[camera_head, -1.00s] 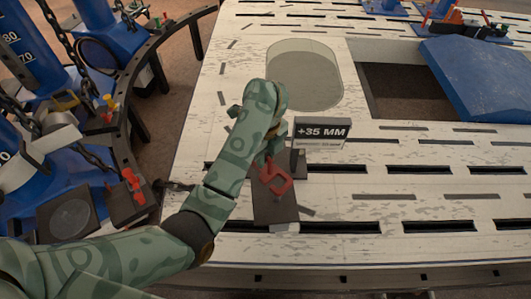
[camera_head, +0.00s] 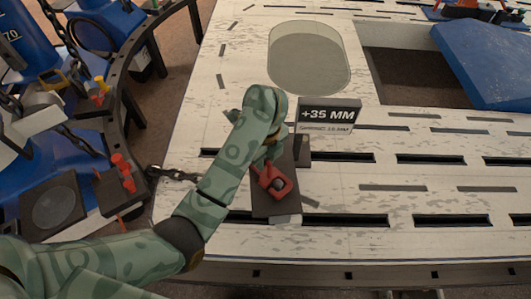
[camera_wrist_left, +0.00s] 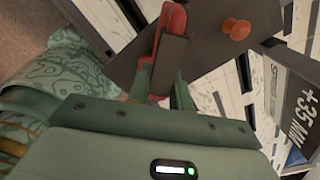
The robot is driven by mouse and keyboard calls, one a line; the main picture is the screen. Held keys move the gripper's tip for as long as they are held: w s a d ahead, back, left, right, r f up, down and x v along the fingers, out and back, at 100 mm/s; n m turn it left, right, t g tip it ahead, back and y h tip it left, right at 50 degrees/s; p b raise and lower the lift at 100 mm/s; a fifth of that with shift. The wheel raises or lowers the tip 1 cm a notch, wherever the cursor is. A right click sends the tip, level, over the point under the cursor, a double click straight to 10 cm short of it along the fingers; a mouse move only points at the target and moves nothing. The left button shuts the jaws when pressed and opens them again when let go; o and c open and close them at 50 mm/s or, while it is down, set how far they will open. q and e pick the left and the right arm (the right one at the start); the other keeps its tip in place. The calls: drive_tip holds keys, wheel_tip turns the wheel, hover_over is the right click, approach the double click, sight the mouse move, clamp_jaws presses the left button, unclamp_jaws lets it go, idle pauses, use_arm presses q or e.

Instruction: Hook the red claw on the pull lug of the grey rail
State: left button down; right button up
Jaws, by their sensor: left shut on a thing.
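My left gripper (camera_head: 264,163) is shut on the red claw (camera_head: 268,175) and holds it over the dark grey rail (camera_head: 266,208). In the left wrist view the claw (camera_wrist_left: 169,24) sits between the fingers, partly covered by a dark fingertip. There an orange-red round knob, seemingly the pull lug (camera_wrist_left: 236,28), stands on the dark rail (camera_wrist_left: 207,18) to the right of the claw, with a visible gap between them. In the head view a dark round spot shows inside the claw's outline; I cannot tell what it is. My right gripper is not in view.
A sign reading +35 MM (camera_head: 328,115) stands just right of the rail. A dark chain (camera_head: 175,175) runs from the blue stand at left towards my left arm. A blue panel (camera_head: 485,65) lies farther back.

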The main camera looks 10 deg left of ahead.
use_arm(q)
drive_tip(key=shift+f, duration=0.4)
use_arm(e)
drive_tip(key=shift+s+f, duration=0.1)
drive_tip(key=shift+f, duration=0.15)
use_arm(q)
drive_tip(key=c, duration=1.2)
unclamp_jaws()
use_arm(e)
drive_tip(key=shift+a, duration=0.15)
use_arm(q)
wheel_tip(320, 180, up, 16)
drive_tip(key=p, duration=1)
drive_tip(key=shift+r, duration=0.15)
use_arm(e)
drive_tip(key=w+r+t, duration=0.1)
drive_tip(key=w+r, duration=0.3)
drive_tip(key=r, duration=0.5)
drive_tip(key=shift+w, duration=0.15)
